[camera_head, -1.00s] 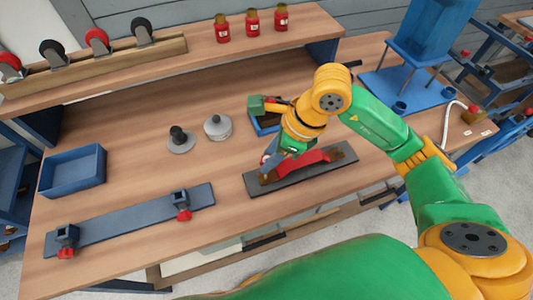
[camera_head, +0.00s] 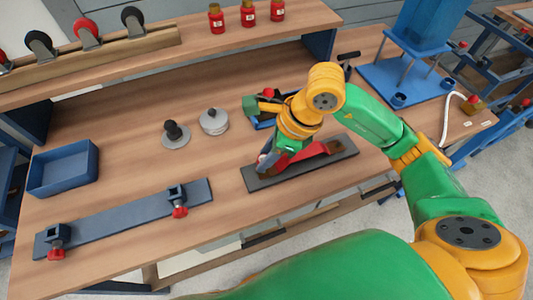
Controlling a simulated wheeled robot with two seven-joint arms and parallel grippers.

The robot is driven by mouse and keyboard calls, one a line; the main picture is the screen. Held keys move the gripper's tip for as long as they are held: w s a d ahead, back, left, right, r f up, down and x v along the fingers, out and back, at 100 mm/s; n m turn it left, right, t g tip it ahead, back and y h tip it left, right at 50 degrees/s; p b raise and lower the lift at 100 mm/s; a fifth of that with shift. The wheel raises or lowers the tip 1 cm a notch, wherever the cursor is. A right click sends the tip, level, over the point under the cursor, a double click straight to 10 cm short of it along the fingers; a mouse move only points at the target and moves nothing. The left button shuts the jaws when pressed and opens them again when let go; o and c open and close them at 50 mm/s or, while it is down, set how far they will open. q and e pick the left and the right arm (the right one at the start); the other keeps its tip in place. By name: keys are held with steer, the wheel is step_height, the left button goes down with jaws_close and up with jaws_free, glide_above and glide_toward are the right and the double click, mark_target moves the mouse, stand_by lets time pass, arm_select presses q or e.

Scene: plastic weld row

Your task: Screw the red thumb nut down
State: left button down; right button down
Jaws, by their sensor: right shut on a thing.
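My right gripper (camera_head: 268,163) reaches down over the left end of a dark grey plate (camera_head: 258,184) in the head view. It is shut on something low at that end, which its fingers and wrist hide. A red bar-like part (camera_head: 311,153) lies along the plate, with a brown piece (camera_head: 334,147) at its right end. I cannot make out a separate red thumb nut there. Red knobs sit on two dark clamps, one at the right (camera_head: 179,211) and one at the left (camera_head: 56,253) of a long blue-grey strip (camera_head: 118,218). My left gripper is not in view.
A blue bin (camera_head: 62,170) is at the left. A partly hidden blue tray with a red-topped item (camera_head: 269,93) lies behind. Bare wood separates the strip and plate.

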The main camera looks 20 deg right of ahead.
stand_by(0.7)
steer(key=shift+f+b, duration=0.7)
steer(key=shift+b, duration=0.35)
stand_by(0.3)
steer(key=shift+f+b, duration=0.4)
steer(key=shift+b, duration=0.35)
stand_by(0.5)
